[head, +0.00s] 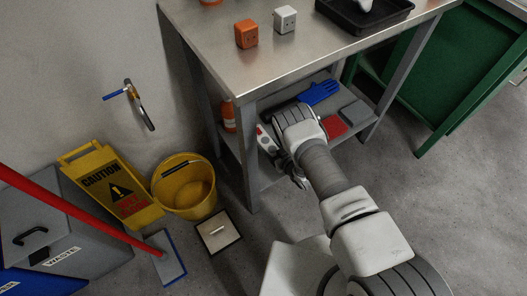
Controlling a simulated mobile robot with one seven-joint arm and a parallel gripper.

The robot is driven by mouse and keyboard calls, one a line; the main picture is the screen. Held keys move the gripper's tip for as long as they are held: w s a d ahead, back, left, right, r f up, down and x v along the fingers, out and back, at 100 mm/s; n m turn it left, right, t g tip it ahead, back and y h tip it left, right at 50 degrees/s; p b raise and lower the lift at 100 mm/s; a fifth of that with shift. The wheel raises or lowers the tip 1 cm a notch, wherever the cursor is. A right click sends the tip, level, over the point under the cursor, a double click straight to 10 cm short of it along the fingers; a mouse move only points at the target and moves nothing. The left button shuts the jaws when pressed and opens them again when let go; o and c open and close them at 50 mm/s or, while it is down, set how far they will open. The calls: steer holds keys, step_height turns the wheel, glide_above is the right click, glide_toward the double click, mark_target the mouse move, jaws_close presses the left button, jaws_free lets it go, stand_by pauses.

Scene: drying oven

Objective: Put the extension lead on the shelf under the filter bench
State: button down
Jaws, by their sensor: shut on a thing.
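The extension lead (266,140) is a white strip with red and dark spots, at the front left of the lower shelf (294,93) of the steel bench (290,45). My gripper (284,160) is shut on it, with my arm reaching in from the lower right. My wrist and fingers hide part of the lead. I cannot tell whether the lead touches the shelf or is held above it.
On the shelf are a blue glove (320,92), a red item (334,126), a grey block (356,112) and an orange bottle (228,116). Bench legs flank the shelf. A yellow bucket (184,187) and caution sign (112,185) stand left.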

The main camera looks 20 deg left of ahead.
mark_target(260, 156)
steer(key=a, duration=0.1)
steer(key=a+f, duration=0.1)
steer(key=a+f+b, duration=0.1)
steer(key=a, duration=0.1)
steer(key=shift+f, duration=0.25)
step_height(260, 156, down, 4)
steer(key=shift+b, duration=1.25)
steer(key=shift+r, duration=0.1)
jaws_free()
